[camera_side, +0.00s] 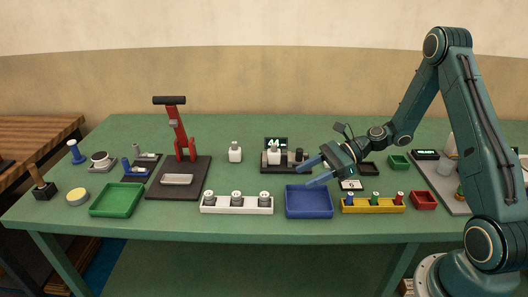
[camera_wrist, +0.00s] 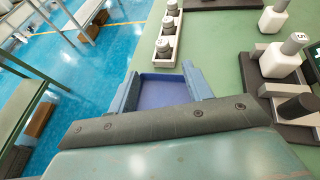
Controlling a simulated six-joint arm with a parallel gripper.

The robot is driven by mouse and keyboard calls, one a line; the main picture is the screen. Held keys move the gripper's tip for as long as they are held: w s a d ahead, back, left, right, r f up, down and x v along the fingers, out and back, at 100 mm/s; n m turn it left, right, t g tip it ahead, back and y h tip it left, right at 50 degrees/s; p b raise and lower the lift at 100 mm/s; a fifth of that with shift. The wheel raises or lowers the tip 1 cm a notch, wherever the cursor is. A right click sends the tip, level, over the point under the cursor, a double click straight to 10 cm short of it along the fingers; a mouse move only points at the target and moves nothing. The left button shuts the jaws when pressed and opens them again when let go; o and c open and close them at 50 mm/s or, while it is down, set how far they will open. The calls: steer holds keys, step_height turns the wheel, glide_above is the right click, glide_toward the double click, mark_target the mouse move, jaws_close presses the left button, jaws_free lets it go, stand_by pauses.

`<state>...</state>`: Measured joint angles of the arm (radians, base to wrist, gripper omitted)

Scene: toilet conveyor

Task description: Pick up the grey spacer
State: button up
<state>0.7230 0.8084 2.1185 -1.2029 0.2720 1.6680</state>
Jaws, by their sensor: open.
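A small grey cylinder (camera_side: 136,149) stands in a dark tray (camera_side: 146,172) at the left of the table, beside a blue cylinder (camera_side: 126,164); it looks like the grey spacer, though it is too small to be sure. Several grey-topped pieces (camera_side: 236,197) stand in a white rack (camera_side: 222,209), which also shows at the top of the wrist view (camera_wrist: 154,57). My gripper (camera_side: 308,175) is open and empty above the blue bin (camera_side: 309,213), far to the right of the small grey cylinder. In the wrist view its fingers (camera_wrist: 160,82) frame the bin.
A red press (camera_side: 180,135) on a dark base stands between the grey cylinder and my gripper. A green bin (camera_side: 116,210) lies at front left. A yellow rack (camera_side: 373,209) is right of the blue bin.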

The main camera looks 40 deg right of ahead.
mark_target(265, 194)
steer(key=shift+d+f, duration=0.15)
steer(key=shift+w, duration=0.1)
steer(key=shift+x, duration=4.3)
steer(key=shift+x, duration=2.6)
steer(key=c, duration=1.1)
